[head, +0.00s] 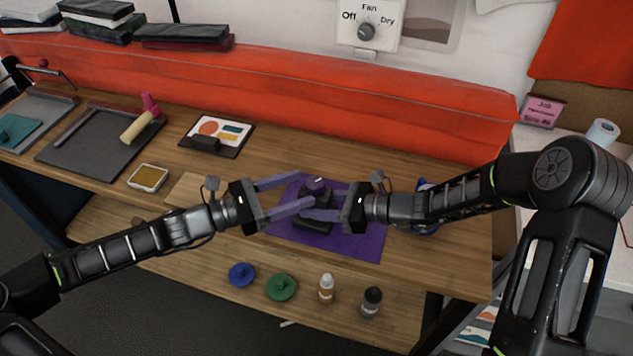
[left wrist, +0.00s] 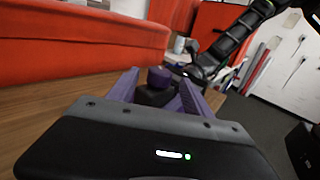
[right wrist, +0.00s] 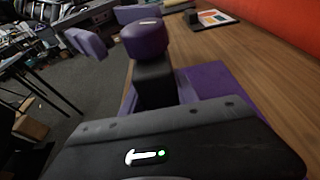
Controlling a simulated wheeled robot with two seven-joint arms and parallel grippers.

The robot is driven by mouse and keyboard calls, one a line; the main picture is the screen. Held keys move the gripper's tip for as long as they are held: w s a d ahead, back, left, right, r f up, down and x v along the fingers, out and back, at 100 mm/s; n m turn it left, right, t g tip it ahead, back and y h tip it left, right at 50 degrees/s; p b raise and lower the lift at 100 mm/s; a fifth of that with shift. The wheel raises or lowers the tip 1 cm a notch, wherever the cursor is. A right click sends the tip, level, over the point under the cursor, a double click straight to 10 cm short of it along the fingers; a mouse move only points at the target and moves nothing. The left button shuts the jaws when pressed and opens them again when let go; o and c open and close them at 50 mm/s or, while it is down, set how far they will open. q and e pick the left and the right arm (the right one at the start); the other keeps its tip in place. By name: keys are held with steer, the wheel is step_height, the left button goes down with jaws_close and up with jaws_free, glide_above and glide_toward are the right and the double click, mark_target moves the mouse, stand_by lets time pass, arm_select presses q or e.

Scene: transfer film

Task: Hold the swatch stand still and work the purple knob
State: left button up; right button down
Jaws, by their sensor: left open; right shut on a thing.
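The black swatch stand (head: 312,222) stands on a purple mat (head: 367,243) on the wooden bench. The purple knob (head: 316,185) sits on top of the stand and also shows in the right wrist view (right wrist: 145,38) and the left wrist view (left wrist: 159,77). My right gripper (head: 312,214) is shut on the black stand below the knob; its fingers are mostly hidden in its own wrist view. My left gripper (head: 306,190) is open, its fingers reaching in from the left on either side of the knob, with gaps visible in the left wrist view.
A small fan dial (head: 366,32) is on the wall. A dark tray with a roller (head: 138,125), an ochre pad (head: 148,178) and a swatch card (head: 216,132) lie to the left. Blue (head: 241,274) and green (head: 281,287) lids and two bottles (head: 326,288) stand in front.

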mark_target(316, 181)
arm_select(q)
steer(key=x, duration=0.5)
jaws_close()
stand_by(0.6)
